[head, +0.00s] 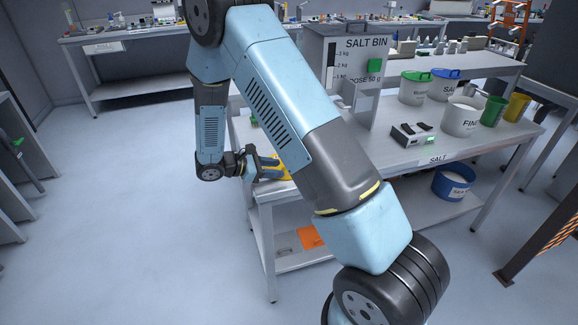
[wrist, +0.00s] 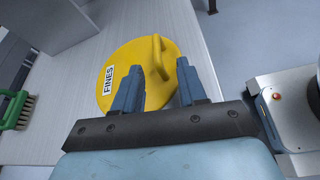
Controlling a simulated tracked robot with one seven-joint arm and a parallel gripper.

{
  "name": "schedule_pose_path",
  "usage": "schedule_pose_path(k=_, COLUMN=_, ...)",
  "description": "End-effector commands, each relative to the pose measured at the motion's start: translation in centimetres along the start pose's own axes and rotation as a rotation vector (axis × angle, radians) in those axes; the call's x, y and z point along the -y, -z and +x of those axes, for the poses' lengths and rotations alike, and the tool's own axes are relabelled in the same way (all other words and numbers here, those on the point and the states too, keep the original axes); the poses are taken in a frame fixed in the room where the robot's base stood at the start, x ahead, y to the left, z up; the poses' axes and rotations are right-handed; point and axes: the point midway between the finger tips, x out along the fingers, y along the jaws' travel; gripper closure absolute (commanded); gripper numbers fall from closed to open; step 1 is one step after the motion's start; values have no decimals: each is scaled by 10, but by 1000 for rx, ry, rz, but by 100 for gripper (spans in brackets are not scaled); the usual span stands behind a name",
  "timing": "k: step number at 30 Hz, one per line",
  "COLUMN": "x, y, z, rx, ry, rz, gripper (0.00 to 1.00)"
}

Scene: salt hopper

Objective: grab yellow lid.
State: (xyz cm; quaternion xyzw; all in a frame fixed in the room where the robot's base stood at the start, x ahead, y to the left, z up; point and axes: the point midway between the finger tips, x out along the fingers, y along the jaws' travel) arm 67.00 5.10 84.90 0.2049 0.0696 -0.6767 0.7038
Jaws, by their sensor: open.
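The yellow lid (wrist: 138,62) lies flat on the light table top in the wrist view. It is round, has a raised bar handle (wrist: 159,58) and carries a white label reading FINES. My gripper (wrist: 157,82) is open, its two blue fingers apart over the near part of the lid. The handle is just beyond the fingertips, roughly between them in the picture; contact cannot be told. In the head view, my gripper (head: 270,167) is at the left end of the salt table, and a sliver of the yellow lid (head: 287,174) shows beside it, mostly hidden by my arm.
A green brush (wrist: 17,110) lies left of the lid. The salt bin (head: 355,50) stands behind on the table. A scale (head: 413,134), a white FINES tub (head: 460,117) and coloured containers stand to the right. The table's edge is close to the lid, with open floor beyond.

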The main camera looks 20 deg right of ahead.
Motion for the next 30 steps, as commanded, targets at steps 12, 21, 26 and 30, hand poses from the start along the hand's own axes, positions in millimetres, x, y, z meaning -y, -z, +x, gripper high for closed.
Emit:
schedule_pose_path(k=12, x=-2, y=-6, z=45, rx=1, ry=3, rz=1, gripper=59)
schedule_pose_path(k=21, x=-3, y=-6, z=52, rx=0, ry=1, rz=1, gripper=59)
schedule_pose_path(k=26, x=-3, y=-6, z=52, rx=0, ry=1, rz=1, gripper=74)
schedule_pose_path(k=30, x=-3, y=-6, z=52, rx=0, ry=1, rz=1, gripper=87)
